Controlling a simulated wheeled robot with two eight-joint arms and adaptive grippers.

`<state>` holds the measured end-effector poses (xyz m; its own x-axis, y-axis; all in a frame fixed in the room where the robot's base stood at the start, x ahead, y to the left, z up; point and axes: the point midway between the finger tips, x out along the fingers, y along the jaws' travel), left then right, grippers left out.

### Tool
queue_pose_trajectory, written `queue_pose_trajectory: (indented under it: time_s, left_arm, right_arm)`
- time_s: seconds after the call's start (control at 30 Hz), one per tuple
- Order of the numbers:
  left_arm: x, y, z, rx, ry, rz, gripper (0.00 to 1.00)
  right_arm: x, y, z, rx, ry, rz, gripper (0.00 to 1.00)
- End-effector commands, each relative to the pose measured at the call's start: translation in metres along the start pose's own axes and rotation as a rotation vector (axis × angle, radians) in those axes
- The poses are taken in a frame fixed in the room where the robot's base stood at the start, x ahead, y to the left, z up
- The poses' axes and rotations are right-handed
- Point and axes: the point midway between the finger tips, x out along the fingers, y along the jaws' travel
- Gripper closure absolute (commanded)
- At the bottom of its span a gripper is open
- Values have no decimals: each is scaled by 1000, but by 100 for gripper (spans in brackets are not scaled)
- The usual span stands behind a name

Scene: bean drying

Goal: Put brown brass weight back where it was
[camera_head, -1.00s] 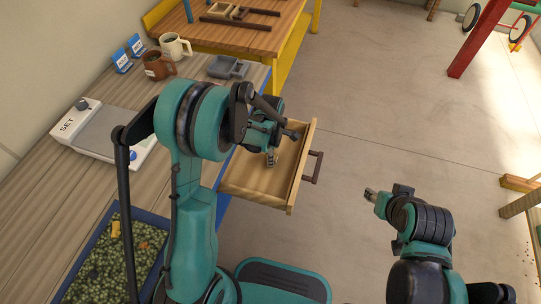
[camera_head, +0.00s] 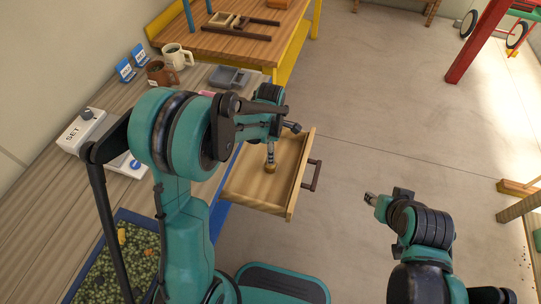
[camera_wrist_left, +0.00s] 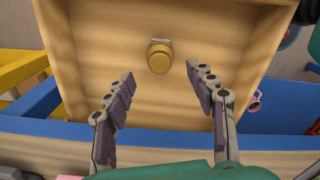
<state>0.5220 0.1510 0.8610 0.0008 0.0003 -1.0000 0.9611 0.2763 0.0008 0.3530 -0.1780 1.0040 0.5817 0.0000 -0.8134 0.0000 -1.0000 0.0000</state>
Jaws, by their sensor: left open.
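The brown brass weight (camera_head: 270,168) stands on the floor of the open wooden drawer (camera_head: 247,191). In the left wrist view the weight (camera_wrist_left: 159,57) is a small round golden-brown piece with a knob, on the bare drawer floor. My left gripper (camera_head: 271,152) is over the drawer, close to the weight. In the left wrist view the left gripper (camera_wrist_left: 160,77) is open, its fingers spread to either side of the weight without touching it. My right gripper (camera_head: 371,198) is away from the drawer, over the floor. It is too small to tell whether it is open.
The scale (camera_head: 80,130) marked SET, the tray of green beans (camera_head: 122,262), a brown mug (camera_head: 160,73), a white mug (camera_head: 176,55) and a grey case (camera_head: 229,77) are on the table. The drawer handle (camera_head: 313,175) sticks out over clear floor.

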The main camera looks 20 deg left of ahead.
Motion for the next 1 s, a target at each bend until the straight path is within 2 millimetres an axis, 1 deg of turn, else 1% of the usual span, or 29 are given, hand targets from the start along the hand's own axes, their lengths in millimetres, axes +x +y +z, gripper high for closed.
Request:
queue_pose_trajectory:
  time_s: [0.03, 0.1, 0.27, 0.37, 0.47, 0.6, 0.7, 0.83, 0.9, 1.0]
  left_arm:
    - [-12, 0, 0, 0, 0, 0, 44]
    - [-22, 0, 0, 0, 0, 0, 44]
    - [-35, -1, 0, 10, -1, 3, 44]
    - [-49, -7, -4, 83, -8, 27, 44]
    - [-73, -20, -11, 250, -17, 84, 44]
    - [-112, -49, -26, 590, -4, 205, 44]
    - [-132, -72, -36, 841, 34, 295, 44]
    - [-150, -102, -50, 1162, 121, 406, 44]
    - [-154, -118, -57, 1324, 183, 458, 44]
    - [-157, -135, -64, 1519, 275, 514, 44]
  right_arm:
    - [-5, 0, -3, 0, 0, 0, 60]
    - [-7, 0, -5, 0, 0, 0, 60]
    - [-10, 0, -7, 0, 0, 0, 60]
    - [-10, 0, -7, 0, 0, 0, 60]
    - [-9, 0, -7, 0, 0, 0, 60]
    - [-9, 0, -7, 0, 0, 0, 60]
    - [-9, 0, -6, 0, 0, 0, 60]
    - [-9, 0, -7, 0, 0, 0, 60]
    - [-9, 0, -7, 0, 0, 0, 60]
    - [-9, 0, -7, 0, 0, 0, 60]
